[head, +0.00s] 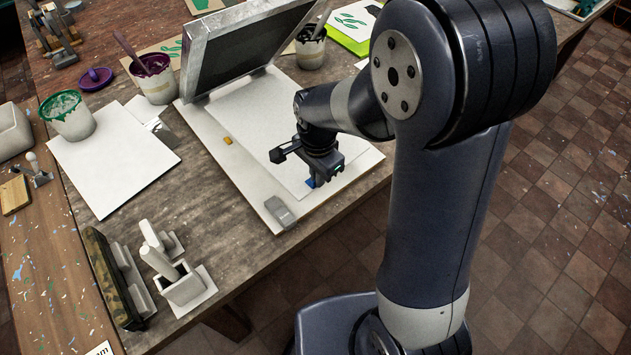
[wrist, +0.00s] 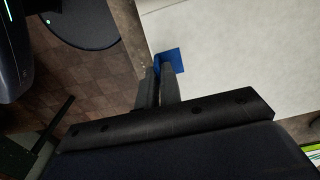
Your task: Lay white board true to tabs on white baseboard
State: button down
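The white board (head: 245,107) lies over the white baseboard (head: 207,138); its surface also fills the upper right of the wrist view (wrist: 240,60). A small yellow tab (head: 227,141) sits on the baseboard by the board's left edge. A blue tab (head: 311,182) shows at the board's near edge, under my gripper (head: 308,170). In the wrist view my two fingers (wrist: 160,75) are close together, with the blue tab (wrist: 173,58) at their tips. They appear shut on it, though the contact is partly hidden. My arm hides part of the board's right side.
A grey block (head: 280,212) sits on the baseboard's near corner. A metal-framed screen (head: 240,45) stands tilted up over the far end. Open floor lies right.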

aim_at(313, 187)
jog(key=shift+s+a+m, duration=0.25)
jog(key=shift+m, duration=0.05)
jog(key=shift+f, duration=0.1)
jog(key=shift+f+b, duration=1.95)
jog(key=shift+f, duration=0.25)
jog(key=shift+w+a+f, duration=0.1)
jog(key=shift+a, duration=0.25)
jog(key=c, duration=1.5)
grip_release()
jog(key=shift+c, duration=0.2)
jog(key=shift+o, duration=0.4)
